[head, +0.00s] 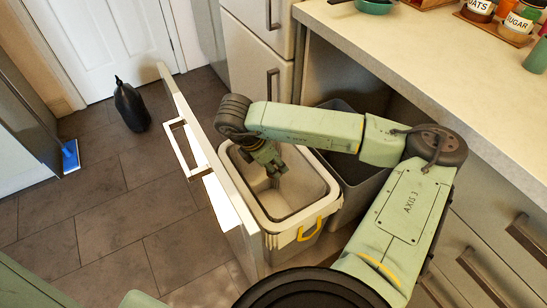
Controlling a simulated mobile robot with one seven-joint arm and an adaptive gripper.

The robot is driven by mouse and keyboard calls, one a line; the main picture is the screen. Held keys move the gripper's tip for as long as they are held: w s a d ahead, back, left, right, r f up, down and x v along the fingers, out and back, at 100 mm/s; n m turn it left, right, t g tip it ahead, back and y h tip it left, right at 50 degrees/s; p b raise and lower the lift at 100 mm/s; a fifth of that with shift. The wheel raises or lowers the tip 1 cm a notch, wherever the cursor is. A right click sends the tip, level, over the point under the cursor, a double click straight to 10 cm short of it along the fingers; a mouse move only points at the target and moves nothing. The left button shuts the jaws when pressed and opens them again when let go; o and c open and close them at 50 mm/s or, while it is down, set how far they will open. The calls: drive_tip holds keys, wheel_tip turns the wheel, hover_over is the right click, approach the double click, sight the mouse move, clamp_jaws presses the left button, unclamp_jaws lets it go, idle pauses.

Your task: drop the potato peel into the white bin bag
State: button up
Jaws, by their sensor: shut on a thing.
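My gripper (276,172) points down into the mouth of a pale, cream-white bin (325,207) with a yellow handle, which stands in a pulled-out cabinet drawer. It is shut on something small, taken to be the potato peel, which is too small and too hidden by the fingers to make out. The fingertips are inside the bin's rim outline, near its back left part. The bin's inside is pale; I cannot tell whether a white bag lines it. No peel shows on its visible inner walls.
A dark grey bin (360,196) stands behind the pale one in the drawer. The drawer front (212,170) juts over the tiled floor. The counter (425,45) holds jars at the far right.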

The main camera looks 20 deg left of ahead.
drive_tip(key=shift+f, duration=0.7)
drive_tip(key=o, duration=0.9)
drive_tip(key=shift+r, duration=0.1)
drive_tip(key=v, duration=1.2)
